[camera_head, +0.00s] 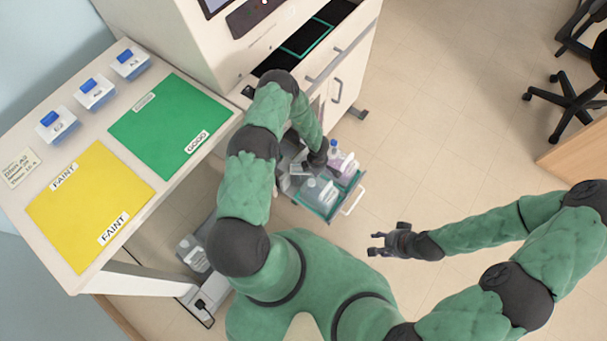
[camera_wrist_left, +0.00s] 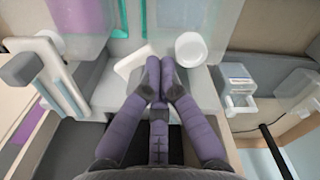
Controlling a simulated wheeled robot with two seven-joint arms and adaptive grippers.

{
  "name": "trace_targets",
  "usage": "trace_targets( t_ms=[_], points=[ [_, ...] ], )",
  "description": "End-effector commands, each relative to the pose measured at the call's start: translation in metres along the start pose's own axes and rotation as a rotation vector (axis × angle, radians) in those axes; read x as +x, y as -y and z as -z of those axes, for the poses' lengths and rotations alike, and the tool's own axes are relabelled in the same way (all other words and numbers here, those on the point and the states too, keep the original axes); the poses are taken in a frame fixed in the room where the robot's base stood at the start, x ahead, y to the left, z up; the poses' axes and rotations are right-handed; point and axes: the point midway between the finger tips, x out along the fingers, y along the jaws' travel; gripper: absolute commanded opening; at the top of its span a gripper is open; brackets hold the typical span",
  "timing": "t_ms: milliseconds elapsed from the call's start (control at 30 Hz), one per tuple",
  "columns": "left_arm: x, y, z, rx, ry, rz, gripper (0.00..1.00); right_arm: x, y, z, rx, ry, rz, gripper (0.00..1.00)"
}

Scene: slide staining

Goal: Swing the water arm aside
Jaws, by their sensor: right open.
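I cannot identify the water arm with certainty. In the left wrist view a pale flat piece (camera_wrist_left: 134,62) lies just left of my left fingertips, and a white handle-like bar (camera_wrist_left: 64,82) stands further left. My left gripper (camera_wrist_left: 160,66) has its purple fingers drawn together at the tips, with nothing clear between them. In the head view my left gripper (camera_head: 298,170) is low over the left side of an open teal-edged drawer with bottles, partly hidden by my forearm. My right gripper (camera_head: 376,243) is open and empty over the floor, apart from the drawer.
The pulled-out drawer (camera_head: 357,181) holds a clear bottle (camera_head: 322,194) and a purple one (camera_head: 346,165). A green GOOD mat (camera_head: 165,128) and a yellow FAINT mat (camera_head: 88,205) lie on the bench, beside several blue-topped boxes (camera_head: 95,92).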

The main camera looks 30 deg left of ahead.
Motion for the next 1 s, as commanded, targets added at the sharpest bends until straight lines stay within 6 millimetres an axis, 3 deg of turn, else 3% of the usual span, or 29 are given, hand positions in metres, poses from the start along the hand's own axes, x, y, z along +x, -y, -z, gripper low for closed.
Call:
trace_targets(
  t_ms=[1000],
  points=[
    [0.005,-0.019,-0.004,0.007,0.003,0.006,0.00,0.001,0.000,0.000,0.000,0.000,0.000,0.46]
  ],
)
